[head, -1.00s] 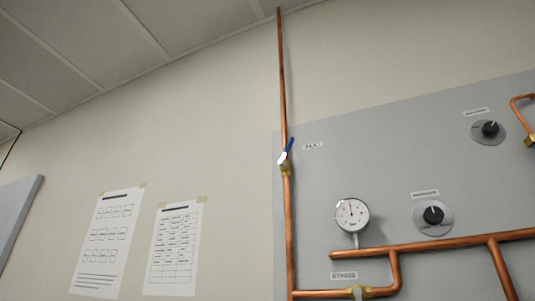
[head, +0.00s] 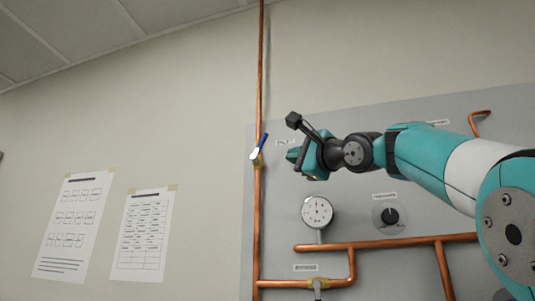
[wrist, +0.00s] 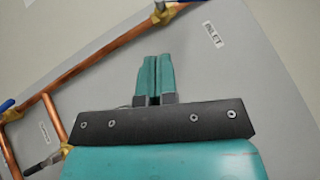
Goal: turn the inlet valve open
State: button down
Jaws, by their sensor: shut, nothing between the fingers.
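The inlet valve shows in the head view on the vertical copper pipe at the panel's left edge. Its blue lever (head: 263,141) tilts up and to the right from the pipe, above a brass body (head: 258,162). My gripper (head: 292,155) is just right of the valve in this view, apart from it. The wrist view shows the teal fingers (wrist: 154,62) shut together with nothing between them. The brass valve body (wrist: 175,9) is at the top edge there, beyond the fingertips, near the INLET label (wrist: 213,34). Most of its lever is out of that view.
A gauge (head: 318,212) and a black knob (head: 390,216) sit on the grey panel below my arm. The bypass valve (head: 318,284) is on the lower pipe. Two paper sheets (head: 145,235) hang on the wall at left.

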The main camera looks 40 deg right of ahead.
notch_tip(320, 180, up, 3)
jog(key=s+m, duration=0.1)
jog(key=s, duration=0.1)
jog(key=p, duration=0.8)
send_near(261, 140)
jog(key=shift+t, duration=0.4)
jog(key=x, duration=0.4)
jog(key=f+x, duration=0.1)
jog(key=x, duration=0.1)
jog(key=shift+w+d, duration=0.25)
jog(key=shift+w, duration=0.5)
jog(key=shift+w+a+r+p, duration=0.25)
jog(key=shift+r+p, duration=0.25)
jog(key=shift+p, duration=0.1)
jog(key=shift+w+a+r, duration=0.25)
jog(key=shift+w+r, duration=0.15)
jog(key=shift+w+a+r, duration=0.1)
